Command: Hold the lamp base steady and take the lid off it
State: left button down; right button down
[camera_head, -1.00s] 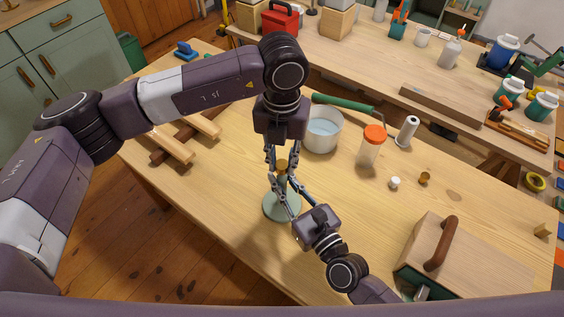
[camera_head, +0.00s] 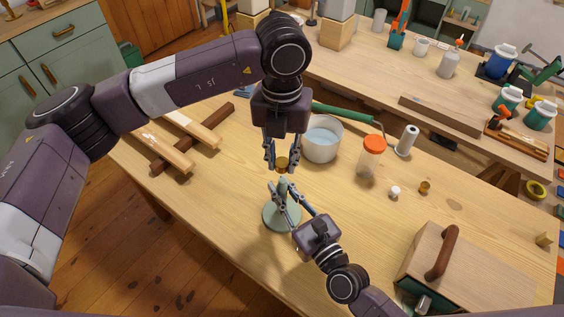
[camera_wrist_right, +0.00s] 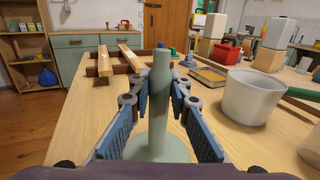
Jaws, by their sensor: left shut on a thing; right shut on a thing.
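The lamp base (camera_head: 272,216) is a pale green round foot with a slim upright column, standing on the wooden table. It also shows in the right wrist view (camera_wrist_right: 160,95), upright with its plain top bare. My right gripper (camera_head: 284,187) is shut on the column of the lamp base, and its fingers flank it in the wrist view (camera_wrist_right: 158,98). My left gripper (camera_head: 281,160) points down above it and is shut on the lid (camera_head: 282,164), a small brown-gold piece. The lid hangs apart from the column top; its upper part is partly hidden by the fingers.
A white pot (camera_head: 324,140) stands close to the right of my left gripper. An orange-lidded jar (camera_head: 371,156), a white knob (camera_head: 395,191) and a brown knob (camera_head: 424,187) are further right. A wooden box (camera_head: 470,270) stands at front right. Wooden bars (camera_head: 165,150) lie left.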

jog(key=c, duration=1.7)
grip_release()
jog(key=shift+c, duration=0.2)
jog(key=shift+s+d, duration=0.1)
